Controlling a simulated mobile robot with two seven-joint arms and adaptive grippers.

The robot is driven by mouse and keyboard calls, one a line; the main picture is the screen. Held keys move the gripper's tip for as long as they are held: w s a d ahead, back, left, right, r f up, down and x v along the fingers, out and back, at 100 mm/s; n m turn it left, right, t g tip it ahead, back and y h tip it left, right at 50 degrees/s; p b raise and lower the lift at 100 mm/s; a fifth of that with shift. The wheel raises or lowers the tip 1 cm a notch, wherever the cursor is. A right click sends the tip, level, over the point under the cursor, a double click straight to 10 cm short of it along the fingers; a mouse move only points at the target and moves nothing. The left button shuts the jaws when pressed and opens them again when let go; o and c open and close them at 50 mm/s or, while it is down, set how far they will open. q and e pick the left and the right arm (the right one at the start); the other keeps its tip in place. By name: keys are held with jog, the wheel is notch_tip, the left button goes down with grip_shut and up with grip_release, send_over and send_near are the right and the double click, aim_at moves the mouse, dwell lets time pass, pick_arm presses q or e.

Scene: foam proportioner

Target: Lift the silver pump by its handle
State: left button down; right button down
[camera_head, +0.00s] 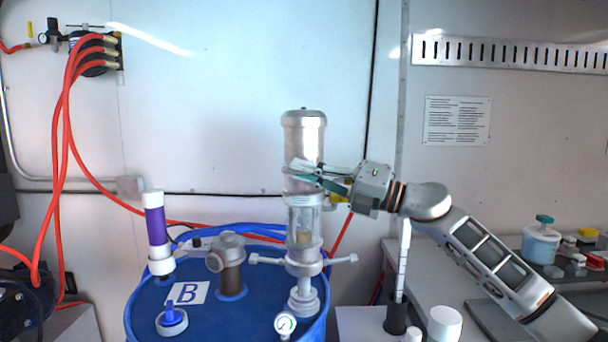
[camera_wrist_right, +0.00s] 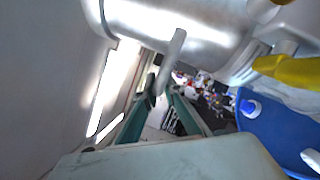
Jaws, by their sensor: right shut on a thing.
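The silver pump (camera_head: 304,138) stands upright over the blue drum (camera_head: 262,296), with a clear section and side arms below its metal body. My right gripper (camera_head: 322,177) reaches in from the right at the pump's mid-height, with its green fingers against the body. In the right wrist view the pump's body (camera_wrist_right: 180,22) fills the top. A thin grey handle (camera_wrist_right: 172,60) comes down from it between the fingertips of my right gripper (camera_wrist_right: 162,88), which is shut on it. My left gripper is not in view.
A purple and white tube (camera_head: 156,226) and a brown fitting (camera_head: 231,270) stand on the drum to the left. A pressure gauge (camera_head: 285,323) is at the front. Red hoses (camera_head: 62,130) hang at left. A bench with small containers (camera_head: 540,243) is at right.

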jog(key=c, duration=2.1)
grip_release()
jog(key=shift+f, duration=0.15)
jog(key=shift+c, duration=0.2)
jog(key=shift+d, duration=0.15)
jog(key=v, duration=1.2)
